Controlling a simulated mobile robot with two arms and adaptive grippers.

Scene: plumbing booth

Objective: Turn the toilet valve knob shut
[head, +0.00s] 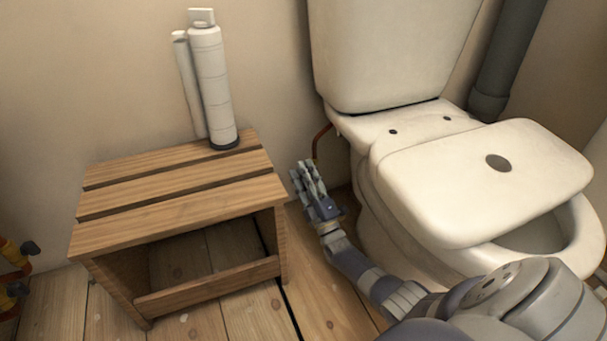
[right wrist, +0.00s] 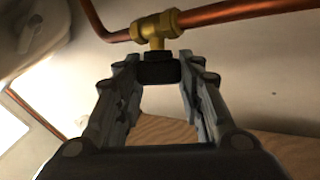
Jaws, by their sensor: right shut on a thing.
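The toilet valve is brass with a black knob (right wrist: 160,69), fixed on a copper pipe (right wrist: 240,14) in the right wrist view. My right gripper (right wrist: 161,72) is shut on the knob, which sits between its fingertips. In the head view the right gripper (head: 304,172) reaches low between the wooden bench and the toilet (head: 400,50), close to the wall. The knob is hidden behind the fingers there; a bit of copper pipe (head: 319,140) shows above them. My left gripper is not in view.
A slatted wooden bench (head: 180,195) stands to the left of the right gripper, carrying a white cylinder (head: 212,85). The toilet bowl and its lid (head: 480,185) are close on the right. Brass fittings with dark knobs (head: 14,265) show at the far left edge.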

